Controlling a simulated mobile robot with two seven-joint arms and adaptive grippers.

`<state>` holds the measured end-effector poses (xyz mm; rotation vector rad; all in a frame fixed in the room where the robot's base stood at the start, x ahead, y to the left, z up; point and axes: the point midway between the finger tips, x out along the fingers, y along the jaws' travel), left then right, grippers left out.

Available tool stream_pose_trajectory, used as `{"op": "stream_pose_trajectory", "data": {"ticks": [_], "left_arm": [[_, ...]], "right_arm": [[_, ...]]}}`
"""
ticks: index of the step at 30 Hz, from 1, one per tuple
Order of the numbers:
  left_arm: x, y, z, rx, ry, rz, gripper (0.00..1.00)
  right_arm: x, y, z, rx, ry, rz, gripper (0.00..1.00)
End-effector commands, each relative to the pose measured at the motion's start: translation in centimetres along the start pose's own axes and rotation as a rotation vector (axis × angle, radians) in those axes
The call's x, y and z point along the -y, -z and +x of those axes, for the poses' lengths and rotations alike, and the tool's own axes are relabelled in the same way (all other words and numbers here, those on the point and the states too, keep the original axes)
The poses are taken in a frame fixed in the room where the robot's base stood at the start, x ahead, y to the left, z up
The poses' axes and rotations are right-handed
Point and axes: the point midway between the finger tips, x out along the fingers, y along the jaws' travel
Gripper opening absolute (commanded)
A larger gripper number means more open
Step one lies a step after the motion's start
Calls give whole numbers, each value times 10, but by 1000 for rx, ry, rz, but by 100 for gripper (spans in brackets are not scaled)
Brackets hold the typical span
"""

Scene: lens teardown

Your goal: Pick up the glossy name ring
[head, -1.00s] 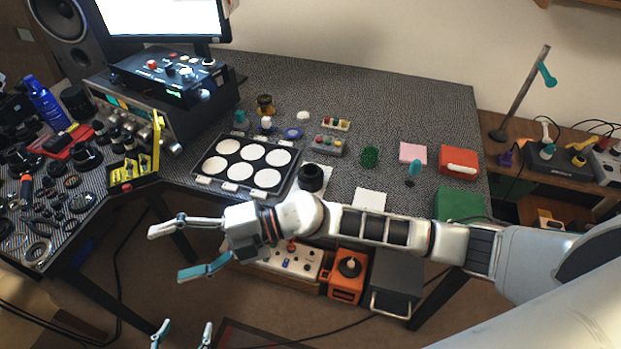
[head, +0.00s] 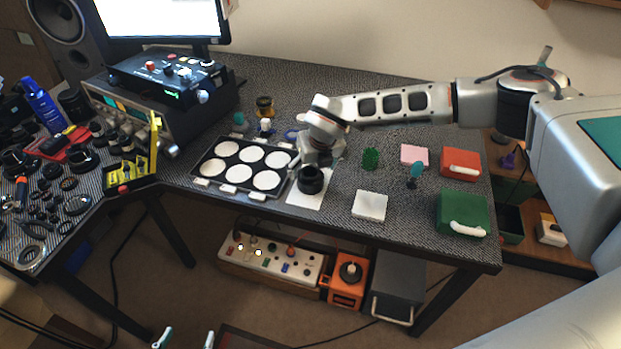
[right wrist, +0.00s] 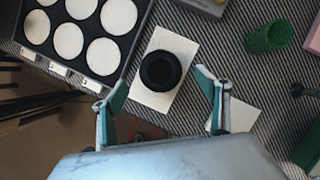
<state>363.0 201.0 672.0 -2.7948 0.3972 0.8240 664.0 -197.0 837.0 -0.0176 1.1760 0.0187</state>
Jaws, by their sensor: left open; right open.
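A black lens barrel (head: 311,180) stands upright on a white sheet (head: 298,199) near the table's front edge. In the right wrist view the lens (right wrist: 160,71) appears from above as dark concentric rings. I cannot make out the glossy name ring as a separate part. My right gripper (head: 318,160) is open and empty above the lens; in the right wrist view its fingers (right wrist: 162,88) are spread to either side and apart from the lens. My left gripper (head: 187,337) is open at the bottom edge of the head view, away from the table top, with only its fingertips showing.
A black tray (head: 205,158) with several white discs lies left of the lens. A white square block (head: 369,205), a green cup (head: 371,158), a green box (head: 462,213) and a red box (head: 460,164) stand to the right. The table's front edge is close.

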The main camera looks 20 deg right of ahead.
Motion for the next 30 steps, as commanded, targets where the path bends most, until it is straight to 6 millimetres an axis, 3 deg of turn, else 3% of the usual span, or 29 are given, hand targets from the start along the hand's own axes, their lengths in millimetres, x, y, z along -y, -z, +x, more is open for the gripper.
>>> {"op": "stream_pose_trajectory", "data": {"ticks": [13,23,28,30], "left_arm": [[0,1,-1,2,-1,1,61],[0,-2,-1,8,-1,1,61],[0,-2,-1,7,-1,1,61],[0,-1,-1,6,-1,1,61]], "right_arm": [[1,3,55,-3,-3,1,75],[0,3,64,-2,-5,-1,75],[0,3,63,-2,-5,-1,36],[0,3,63,-2,-5,-1,33]]}}
